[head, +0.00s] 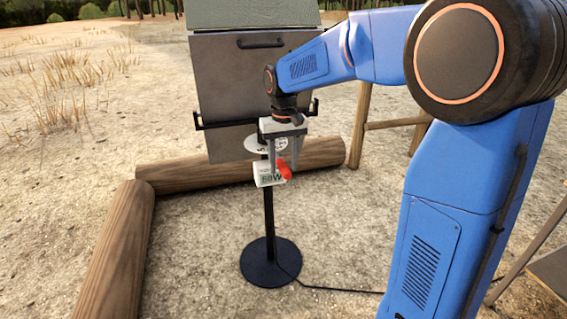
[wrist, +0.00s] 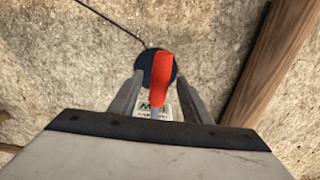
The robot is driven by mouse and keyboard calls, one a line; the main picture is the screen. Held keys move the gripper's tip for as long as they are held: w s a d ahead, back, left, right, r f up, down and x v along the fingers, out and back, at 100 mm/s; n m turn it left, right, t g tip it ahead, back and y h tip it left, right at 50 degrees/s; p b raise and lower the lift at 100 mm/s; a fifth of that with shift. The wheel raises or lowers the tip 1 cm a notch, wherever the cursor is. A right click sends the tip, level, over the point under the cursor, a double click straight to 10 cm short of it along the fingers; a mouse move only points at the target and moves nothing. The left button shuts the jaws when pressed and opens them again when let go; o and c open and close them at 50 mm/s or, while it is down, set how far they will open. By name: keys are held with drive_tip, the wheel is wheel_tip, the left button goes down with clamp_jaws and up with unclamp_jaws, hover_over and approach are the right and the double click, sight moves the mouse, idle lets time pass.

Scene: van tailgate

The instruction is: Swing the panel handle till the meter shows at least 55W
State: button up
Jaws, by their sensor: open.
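The panel (head: 225,85) is a grey board, tilted, in a dark bracket on a black post with a round base (head: 262,272). A white meter (head: 264,181) sits on the post; its small digits seem to read 68W, but are hard to make out. A red handle (head: 285,170) sticks out beside the meter. My gripper (head: 283,167) points down over the handle, its jaws open. In the wrist view the handle (wrist: 162,75) shows between the two spread fingers (wrist: 158,97), with no clear contact. The meter (wrist: 153,110) shows partly behind the handle there.
Logs (head: 118,250) lie on the sandy ground to the left and behind the post (head: 269,215). A wooden frame (head: 395,124) stands at the right behind my arm. A black cable (head: 335,289) runs right from the base. The ground in front is clear.

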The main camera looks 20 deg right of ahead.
clamp_jaws()
drive_tip(key=shift+d+n, duration=0.3)
drive_tip(key=shift+d, duration=0.4)
drive_tip(key=w+d+n, duration=0.3)
drive_tip(key=d+n, duration=0.2)
drive_tip(key=d, duration=0.5)
drive_tip(key=shift+d, duration=0.2)
drive_tip(key=shift+w, duration=0.1)
unclamp_jaws()
drive_tip(key=shift+r, duration=0.1)
